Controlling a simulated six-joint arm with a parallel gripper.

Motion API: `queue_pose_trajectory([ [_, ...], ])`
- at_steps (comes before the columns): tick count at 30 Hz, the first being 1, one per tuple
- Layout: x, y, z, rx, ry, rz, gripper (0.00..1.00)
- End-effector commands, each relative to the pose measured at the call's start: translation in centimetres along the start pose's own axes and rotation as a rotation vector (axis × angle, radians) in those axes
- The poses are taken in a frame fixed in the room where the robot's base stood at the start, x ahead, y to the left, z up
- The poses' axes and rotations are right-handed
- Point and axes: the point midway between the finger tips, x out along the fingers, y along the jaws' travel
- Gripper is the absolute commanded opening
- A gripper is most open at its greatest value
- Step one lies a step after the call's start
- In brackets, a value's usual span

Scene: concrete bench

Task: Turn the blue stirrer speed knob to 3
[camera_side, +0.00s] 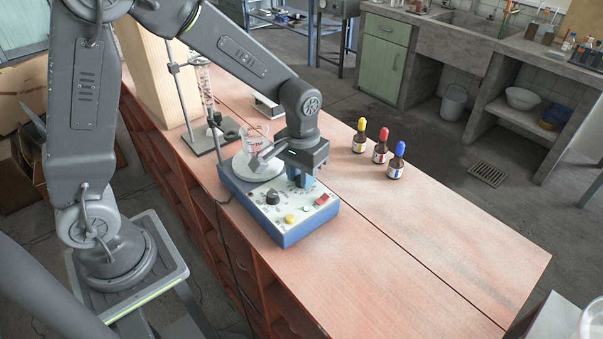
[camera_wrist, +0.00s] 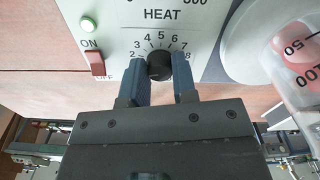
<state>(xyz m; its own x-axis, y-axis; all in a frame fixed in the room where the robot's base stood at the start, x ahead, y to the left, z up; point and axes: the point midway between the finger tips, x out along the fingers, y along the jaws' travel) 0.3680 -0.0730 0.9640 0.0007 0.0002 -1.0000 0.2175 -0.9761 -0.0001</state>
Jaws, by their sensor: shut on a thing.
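The blue stirrer (camera_side: 283,236) stands on the reddish bench with a white control panel (camera_wrist: 190,25) on top. I cannot make out a pointer mark on the knob. A second dark knob (camera_side: 272,197) is on the panel, apart from my gripper.
A glass beaker (camera_side: 256,138) stands on the stirrer's white plate (camera_side: 245,172), close beside my gripper. A red switch (camera_side: 322,199) and a yellow button (camera_side: 290,219) are on the panel. Three dropper bottles (camera_side: 380,150) stand behind. The bench at right is clear.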

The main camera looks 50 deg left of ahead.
Motion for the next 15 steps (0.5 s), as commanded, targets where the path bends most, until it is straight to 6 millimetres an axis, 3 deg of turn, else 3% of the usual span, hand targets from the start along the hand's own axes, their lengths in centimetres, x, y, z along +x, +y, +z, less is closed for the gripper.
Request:
queue_pose_trajectory([
  [15, -0.04, -0.05, 0.05, 0.479, -0.003, 0.0, 0.02],
])
